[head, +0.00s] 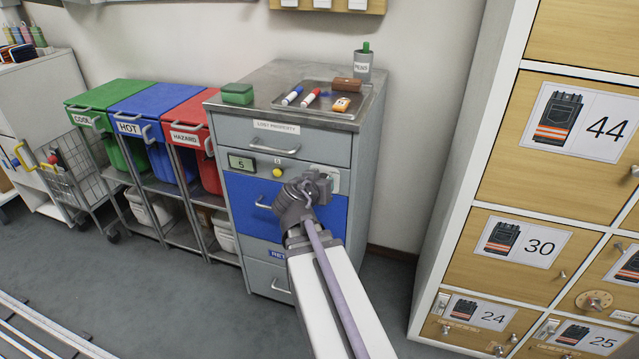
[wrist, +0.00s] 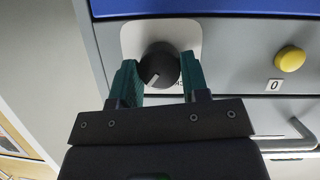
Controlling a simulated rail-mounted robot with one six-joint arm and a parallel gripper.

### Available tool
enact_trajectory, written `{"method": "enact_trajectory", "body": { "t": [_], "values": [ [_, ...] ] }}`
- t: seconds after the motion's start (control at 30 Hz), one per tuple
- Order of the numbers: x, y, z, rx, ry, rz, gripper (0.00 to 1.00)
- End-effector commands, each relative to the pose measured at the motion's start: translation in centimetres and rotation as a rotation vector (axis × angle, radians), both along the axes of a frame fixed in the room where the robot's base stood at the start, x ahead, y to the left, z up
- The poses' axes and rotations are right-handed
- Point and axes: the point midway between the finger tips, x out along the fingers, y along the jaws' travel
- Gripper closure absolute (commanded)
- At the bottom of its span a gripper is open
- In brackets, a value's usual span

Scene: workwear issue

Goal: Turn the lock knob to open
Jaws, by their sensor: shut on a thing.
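The lock knob (wrist: 160,62) is round and black with a pale pointer mark, on a white plate (wrist: 188,32) on the grey cabinet front. In the wrist view, my gripper (wrist: 160,70) has its two teal fingers on either side of the knob, shut on it. The pointer slants toward the lower left there. In the head view, my gripper (head: 318,186) is at the cabinet's upper right, hiding the knob; part of the plate (head: 336,176) shows beside it. The blue drawer (head: 255,203) below is flush with the front.
A yellow button (head: 278,172) and a small display (head: 241,163) reading 5 are left of my gripper. The lost property drawer (head: 290,140) is above. A tray (head: 282,101) with markers lies on top. Numbered lockers (head: 500,130) stand right; colored bins (head: 187,117) stand left.

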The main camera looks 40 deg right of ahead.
Motion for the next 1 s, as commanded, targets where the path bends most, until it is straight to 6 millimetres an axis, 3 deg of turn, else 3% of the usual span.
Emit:
{"method": "enact_trajectory", "body": {
  "t": [0.33, 0.83, 0.87, 1.0],
  "values": [
    [-0.13, -0.02, 0.0, 0.07, -0.114, -0.001, 0.82],
    [-0.09, -0.06, 0.06, 0.078, -0.13, 0.0, 0.82],
    [-0.09, -0.06, 0.06, 0.078, -0.13, 0.0, 0.56],
    [-0.09, -0.06, 0.06, 0.078, -0.13, -0.001, 0.43]
  ]
}}
